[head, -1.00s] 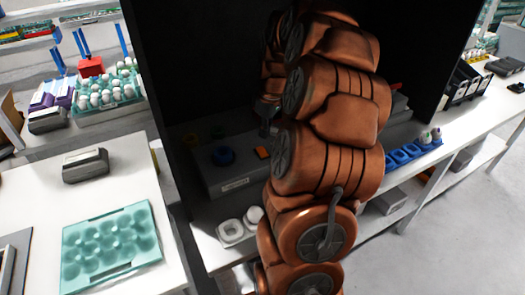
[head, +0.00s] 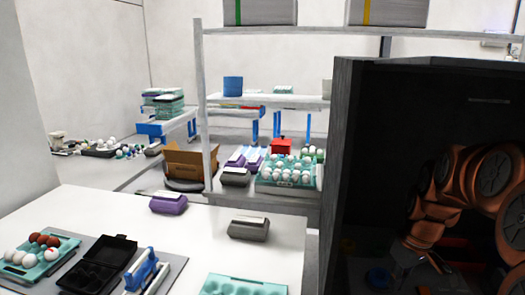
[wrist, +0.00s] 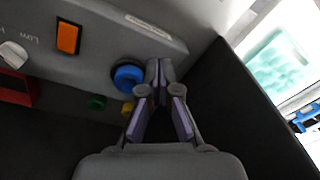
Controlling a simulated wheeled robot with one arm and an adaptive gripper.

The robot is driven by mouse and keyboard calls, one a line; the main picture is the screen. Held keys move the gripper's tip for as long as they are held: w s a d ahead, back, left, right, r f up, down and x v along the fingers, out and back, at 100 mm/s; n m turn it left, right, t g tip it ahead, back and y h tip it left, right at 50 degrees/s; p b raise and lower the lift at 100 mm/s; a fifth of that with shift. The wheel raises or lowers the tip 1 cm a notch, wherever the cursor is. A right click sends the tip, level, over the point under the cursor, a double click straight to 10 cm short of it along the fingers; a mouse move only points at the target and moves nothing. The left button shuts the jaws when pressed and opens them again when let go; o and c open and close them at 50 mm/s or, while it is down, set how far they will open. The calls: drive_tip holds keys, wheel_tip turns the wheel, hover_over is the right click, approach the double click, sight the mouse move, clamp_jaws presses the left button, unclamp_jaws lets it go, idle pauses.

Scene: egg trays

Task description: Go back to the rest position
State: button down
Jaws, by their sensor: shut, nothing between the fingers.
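My gripper (wrist: 159,68) is shut and empty in the wrist view, its fingertips together. It is inside a dark open-fronted enclosure (head: 345,150), close to a grey control panel (wrist: 95,30). A blue round knob (wrist: 128,76) is just left of the fingertips; I cannot tell whether they touch it. In the head view my copper-coloured arm reaches into the enclosure at the right, and the gripper (head: 402,275) is dim there.
The dark wall of the enclosure (wrist: 250,110) is close on the gripper's right. Outside, a white table holds an egg tray (head: 243,286), a black box (head: 98,268) and a grey carton (head: 248,229). A shelf (head: 260,100) stands behind.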

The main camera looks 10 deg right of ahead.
drive_tip(key=s+a+g, duration=0.1)
drive_tip(key=s+a, duration=0.9)
drive_tip(key=a, duration=0.4)
drive_tip(key=s+a+f+m+g, duration=0.1)
drive_tip(key=s+a, duration=0.4)
drive_tip(key=s, duration=0.6)
drive_tip(key=shift+s+f+m+g+h, duration=0.3)
drive_tip(key=shift+s+f+m+h, duration=0.1)
drive_tip(key=shift+f+m, duration=0.2)
